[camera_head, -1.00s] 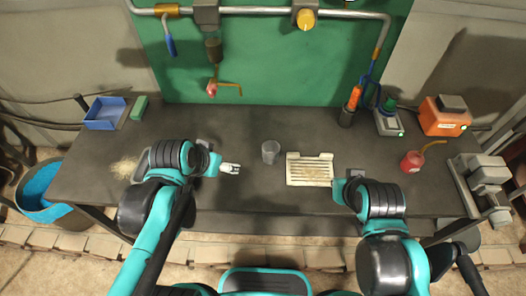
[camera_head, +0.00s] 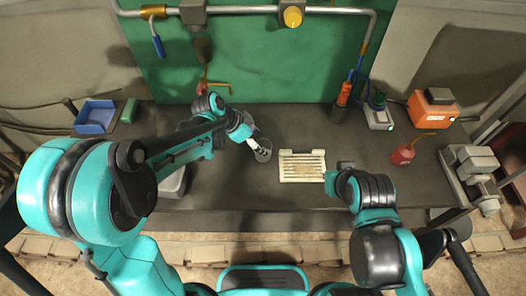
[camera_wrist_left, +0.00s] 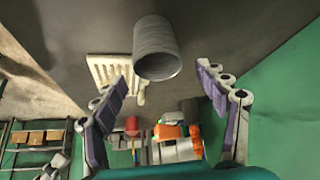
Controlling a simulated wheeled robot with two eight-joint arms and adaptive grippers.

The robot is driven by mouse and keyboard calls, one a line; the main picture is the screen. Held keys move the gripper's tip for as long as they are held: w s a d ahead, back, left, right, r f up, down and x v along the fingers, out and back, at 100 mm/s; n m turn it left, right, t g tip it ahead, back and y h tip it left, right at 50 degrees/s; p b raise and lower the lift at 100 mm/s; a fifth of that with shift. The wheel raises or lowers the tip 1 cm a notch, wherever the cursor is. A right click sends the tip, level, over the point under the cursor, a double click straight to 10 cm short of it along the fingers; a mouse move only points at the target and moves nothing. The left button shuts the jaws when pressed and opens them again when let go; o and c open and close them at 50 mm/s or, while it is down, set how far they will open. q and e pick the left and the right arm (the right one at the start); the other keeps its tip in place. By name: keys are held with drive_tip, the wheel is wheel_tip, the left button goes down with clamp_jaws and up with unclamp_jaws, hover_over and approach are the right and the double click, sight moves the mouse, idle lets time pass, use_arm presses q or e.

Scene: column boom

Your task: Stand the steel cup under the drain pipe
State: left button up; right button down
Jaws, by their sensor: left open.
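In the left wrist view the grey cup (camera_wrist_left: 157,48) shows ahead, between the lines of the two fingers. My left gripper (camera_head: 254,144) is at the cup's near side in the picture, with its fingers open; exact contact cannot be told. A red-handled tap with an orange spout (camera_head: 214,87) hangs at the back, left of the cup, below the wall pipe (camera_head: 250,9). Which piece is the drain pipe is unclear. My right gripper (camera_head: 343,166) is small and mostly hidden by its arm.
The slatted tray (camera_head: 302,153) lies right of the cup. A blue bin (camera_head: 96,116) is at the back left. An orange box (camera_head: 432,108), red can (camera_head: 403,154) and grey vise (camera_head: 474,165) stand on the right. The bench behind the cup is clear.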

use_arm(q)
drive_tip(key=b+x, duration=0.1)
drive_tip(key=x, duration=0.2)
drive_tip(key=b+x, duration=0.1)
drive_tip(key=x, duration=0.2)
drive_tip(key=shift+s+a+f+b, duration=0.15)
drive_tip(key=shift+a+f+b, duration=0.05)
drive_tip(key=shift+f+b, duration=0.25)
drive_tip(key=shift+d+f, duration=0.25)
drive_tip(key=shift+f, duration=0.15)
drive_tip(key=shift+r, duration=0.1)
drive_tip(key=shift+c, duration=1.2)
drive_tip(key=c, duration=1.2)
drive_tip(key=shift+a, duration=0.1)
drive_tip(key=shift+r, duration=0.15)
drive_tip(key=shift+c, duration=0.3)
